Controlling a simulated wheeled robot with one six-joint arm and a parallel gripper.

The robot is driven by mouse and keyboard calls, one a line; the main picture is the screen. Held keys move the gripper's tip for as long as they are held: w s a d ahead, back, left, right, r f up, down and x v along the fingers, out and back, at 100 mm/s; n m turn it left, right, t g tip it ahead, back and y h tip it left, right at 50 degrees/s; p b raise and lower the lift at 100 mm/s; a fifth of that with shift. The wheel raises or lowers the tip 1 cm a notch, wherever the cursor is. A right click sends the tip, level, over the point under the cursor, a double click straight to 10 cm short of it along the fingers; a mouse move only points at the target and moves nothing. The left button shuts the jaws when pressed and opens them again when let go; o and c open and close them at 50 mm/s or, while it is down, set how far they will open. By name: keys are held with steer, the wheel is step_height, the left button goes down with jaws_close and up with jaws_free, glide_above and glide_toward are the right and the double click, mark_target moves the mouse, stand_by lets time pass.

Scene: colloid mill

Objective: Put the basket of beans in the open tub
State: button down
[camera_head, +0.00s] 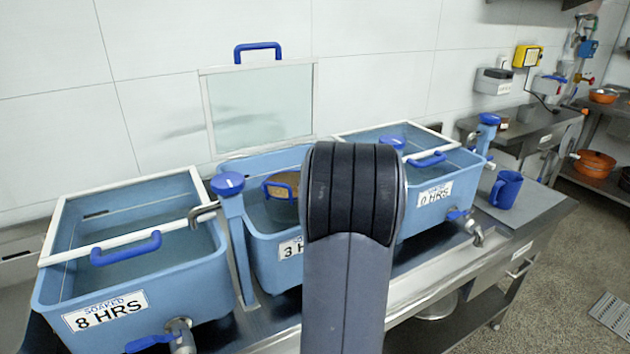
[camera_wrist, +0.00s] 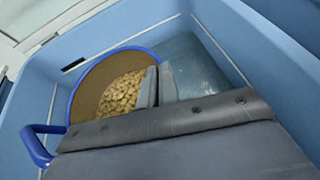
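Three light blue tubs stand in a row. The middle tub (camera_head: 270,250), labelled "3 H…", has its glass lid (camera_head: 262,105) raised against the wall. The basket of beans (camera_head: 284,180), brown with a blue rim and handle, is inside it, partly hidden by my arm. In the wrist view the round basket (camera_wrist: 90,92) holds tan beans (camera_wrist: 122,92) and sits within the blue tub walls (camera_wrist: 60,50). My gripper (camera_wrist: 157,85) is at the basket's right side, its fingers close together around the rim area. Whether they touch or clamp it is unclear. My gripper is hidden in the head view.
The left tub (camera_head: 190,285), labelled "8 HRS", and the right tub (camera_head: 445,205), apparently "0 HRS", have lids down. A blue tap post (camera_head: 232,215) rises between the left and middle tubs. A blue mug (camera_head: 507,190) stands at the counter's right end.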

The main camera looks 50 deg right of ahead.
steer(key=shift+f+b, duration=0.45)
steer(key=shift+f, duration=0.1)
steer(key=c, duration=1.7)
jaws_free()
steer(key=shift+r+p, duration=0.55)
steer(key=p+v, duration=0.1)
steer(key=v, duration=1.1)
steer(key=shift+s, duration=0.1)
steer(key=x, duration=0.4)
steer(key=b+x, duration=0.1)
steer(key=x, duration=0.7)
steer(key=shift+f+b, duration=0.35)
steer(key=shift+f, duration=0.2)
